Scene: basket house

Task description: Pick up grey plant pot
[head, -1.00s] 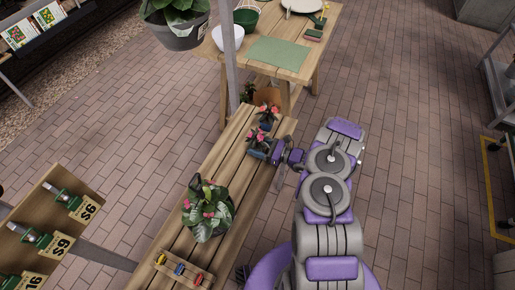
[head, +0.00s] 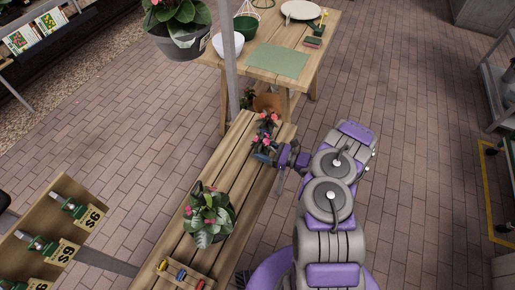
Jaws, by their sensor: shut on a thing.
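A small blue-grey plant pot (head: 263,157) with dark leaves and pink flowers is at the right edge of the wooden bench (head: 178,226). My gripper (head: 273,156) reaches it from the right and is shut on it. The fingertips are small and partly hidden by the pot and leaves. I cannot tell whether the pot is clear of the bench. A second small pot plant with pink-red flowers (head: 267,119) stands just behind it, close to it.
A larger potted plant (head: 210,215) and a tray of small coloured items (head: 180,274) stand nearer on the bench. A table (head: 312,78) with bowls stands behind. A grey post (head: 230,60) and a hanging pot (head: 185,46) are at upper left. Brick floor on the right is clear.

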